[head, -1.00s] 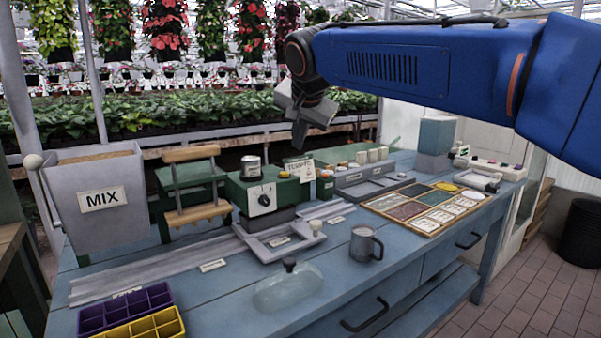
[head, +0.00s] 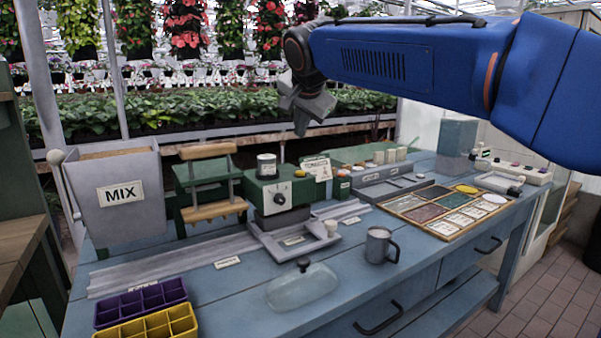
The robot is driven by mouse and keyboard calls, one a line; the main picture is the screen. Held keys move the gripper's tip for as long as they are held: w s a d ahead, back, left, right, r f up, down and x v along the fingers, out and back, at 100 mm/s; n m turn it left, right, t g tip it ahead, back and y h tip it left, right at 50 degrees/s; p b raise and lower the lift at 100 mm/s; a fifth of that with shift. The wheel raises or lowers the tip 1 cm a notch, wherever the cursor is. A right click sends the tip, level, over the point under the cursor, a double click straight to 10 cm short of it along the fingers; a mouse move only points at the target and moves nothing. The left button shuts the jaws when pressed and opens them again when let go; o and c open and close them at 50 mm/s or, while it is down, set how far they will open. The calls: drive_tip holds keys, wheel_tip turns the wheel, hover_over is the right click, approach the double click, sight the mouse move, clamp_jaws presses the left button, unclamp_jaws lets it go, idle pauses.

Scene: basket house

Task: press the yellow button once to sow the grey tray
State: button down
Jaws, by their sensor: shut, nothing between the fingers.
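My gripper (head: 308,112) is in the air above the back of the bench, with its fingers shut and pointing down. It is well to the left of a white panel (head: 520,170) with several small buttons at the bench's far right end. Another grey tray (head: 268,240) sits on the bench below a green box with a dial (head: 283,197). My gripper touches none of these.
A grey MIX bin (head: 130,220) stands at the left. A grey mug (head: 377,246), a glass dome (head: 302,288) and purple and yellow cell trays (head: 145,325) are near the front.

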hover_over(301, 174)
drive_tip(key=shift+f, duration=3.85)
drive_tip(key=shift+f, duration=0.35)
drive_tip(key=shift+f, duration=0.6)
drive_tip(key=shift+r, duration=1)
drive_tip(key=shift+r, duration=2.5)
